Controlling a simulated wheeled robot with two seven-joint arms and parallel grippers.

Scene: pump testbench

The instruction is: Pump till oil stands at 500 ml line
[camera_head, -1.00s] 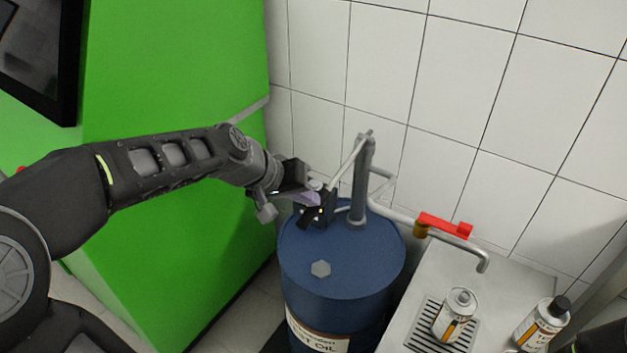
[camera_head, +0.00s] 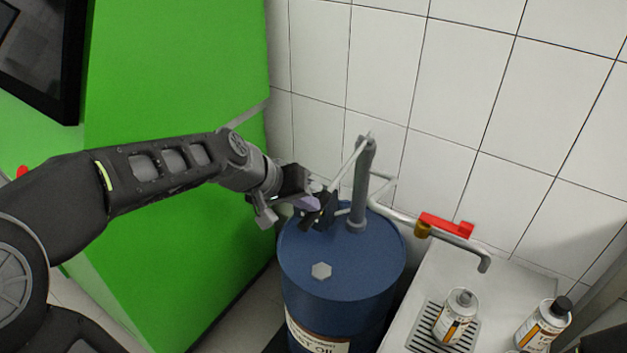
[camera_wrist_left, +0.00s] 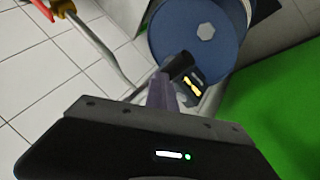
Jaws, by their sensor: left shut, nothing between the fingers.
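The blue oil drum (camera_head: 365,268) carries an upright grey hand pump (camera_head: 361,190). Its thin lever (camera_head: 349,166) slopes from the pump's top down and left to my left gripper (camera_head: 320,212). This gripper is shut with nothing between its fingers, close to the lever's lower end; whether it touches is unclear. The left wrist view shows its fingers (camera_wrist_left: 178,72) in front of the drum (camera_wrist_left: 190,38). A pipe leads right to a spout (camera_head: 484,262) with a red valve handle (camera_head: 445,226). A white container (camera_head: 456,318) stands on the drip grate. No oil level is visible. My right gripper is not in view.
A second white bottle (camera_head: 541,326) with a black cap stands right of the grate (camera_head: 424,335) on the grey bench (camera_head: 520,278). A green cabinet (camera_head: 180,70) fills the left. The tiled wall (camera_head: 460,90) is close behind the pump.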

